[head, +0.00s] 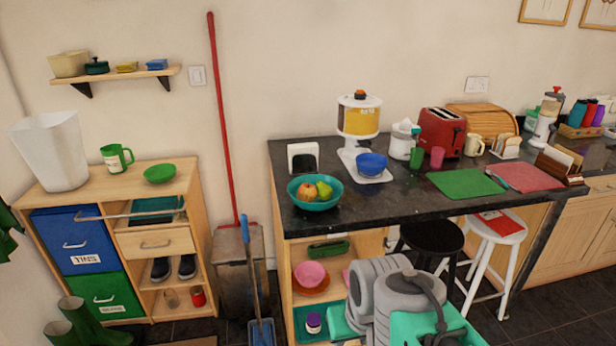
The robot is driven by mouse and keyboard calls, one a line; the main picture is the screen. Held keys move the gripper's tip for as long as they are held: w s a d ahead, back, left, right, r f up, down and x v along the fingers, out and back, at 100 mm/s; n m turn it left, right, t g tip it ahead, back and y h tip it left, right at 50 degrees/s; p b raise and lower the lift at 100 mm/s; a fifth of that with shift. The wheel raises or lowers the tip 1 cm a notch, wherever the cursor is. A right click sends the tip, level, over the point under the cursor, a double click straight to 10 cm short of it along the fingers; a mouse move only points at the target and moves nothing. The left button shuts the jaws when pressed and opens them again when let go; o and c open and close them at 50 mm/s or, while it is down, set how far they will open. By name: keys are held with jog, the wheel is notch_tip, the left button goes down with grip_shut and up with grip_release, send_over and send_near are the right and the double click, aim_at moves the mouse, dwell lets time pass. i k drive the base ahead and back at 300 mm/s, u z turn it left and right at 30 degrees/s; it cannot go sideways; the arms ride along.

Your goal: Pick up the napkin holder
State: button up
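A small upright white holder with a dark front (303,157) stands at the left end of the dark counter, behind a teal fruit bowl. It looks like the napkin holder, but it is too small to be certain. A brown wooden holder (560,167) with pale sheets upright in it stands at the counter's right end and could also be one. Both stand upright on the counter with nothing gripping them. My grey arm links rise at the bottom centre, in front of the counter. My gripper's fingers are not visible.
The teal bowl (315,192) of fruit is just in front of the white holder. A juice dispenser (358,125), blue bowl (371,164) and red toaster (442,131) stand farther right. Stools (496,228) are at the counter front. Bare counter (395,200) lies between bowl and green mat.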

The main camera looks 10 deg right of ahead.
aim_at(303, 159)
jog(key=u, duration=0.8)
jog(key=i, duration=0.35)
jog(key=u, duration=0.8)
jog(key=i, duration=0.8)
jog(key=u, duration=0.3)
jog(key=i, duration=1)
jog(key=z, duration=1.1)
jog(key=i, duration=0.9)
jog(key=z, duration=0.9)
